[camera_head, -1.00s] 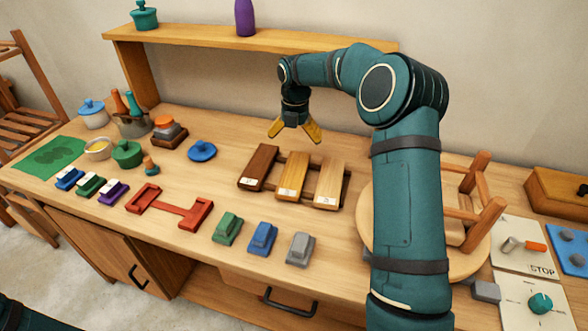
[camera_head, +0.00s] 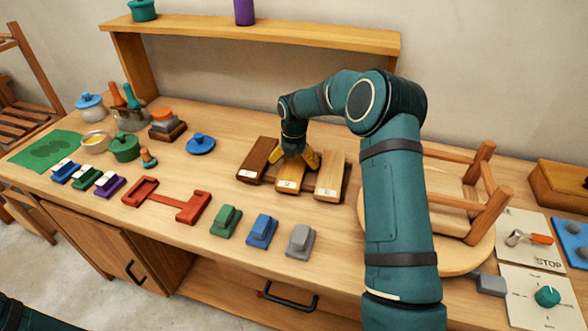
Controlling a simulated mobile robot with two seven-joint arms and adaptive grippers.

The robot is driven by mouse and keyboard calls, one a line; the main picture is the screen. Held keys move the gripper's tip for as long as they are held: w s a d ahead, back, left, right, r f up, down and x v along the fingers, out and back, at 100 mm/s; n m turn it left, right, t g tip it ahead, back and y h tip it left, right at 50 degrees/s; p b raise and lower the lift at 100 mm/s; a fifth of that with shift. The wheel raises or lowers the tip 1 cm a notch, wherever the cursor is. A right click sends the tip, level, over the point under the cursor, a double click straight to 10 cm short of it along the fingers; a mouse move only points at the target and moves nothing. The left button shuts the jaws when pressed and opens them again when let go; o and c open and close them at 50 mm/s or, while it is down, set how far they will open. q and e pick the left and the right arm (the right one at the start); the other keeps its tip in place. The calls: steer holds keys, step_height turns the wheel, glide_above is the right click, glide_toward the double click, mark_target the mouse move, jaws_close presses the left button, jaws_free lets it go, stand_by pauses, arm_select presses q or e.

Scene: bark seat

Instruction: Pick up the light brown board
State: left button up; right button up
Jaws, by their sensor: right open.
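Three boards lie side by side on a dark rack on the workbench: a dark brown one (camera_head: 258,160) at left, a honey-brown one (camera_head: 290,180) in the middle, and the palest, light brown board (camera_head: 331,176) at right. My right gripper (camera_head: 294,161) is open, its yellow fingers spread to either side of the middle board near its far end. Its right finger is close to the light brown board's left edge. Whether the fingers touch anything cannot be told. The gripper hides the middle board's far end. My left gripper is not in view.
Green (camera_head: 226,220), blue (camera_head: 262,231) and grey (camera_head: 300,240) blocks stand in front of the boards. A red frame (camera_head: 166,200) and a blue lid (camera_head: 201,144) lie to the left. An upturned stool (camera_head: 465,257) stands at right. A shelf (camera_head: 260,37) spans the back.

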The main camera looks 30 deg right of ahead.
steer(key=shift+f, duration=0.25)
steer(key=shift+r, duration=0.1)
steer(key=c, duration=1.2)
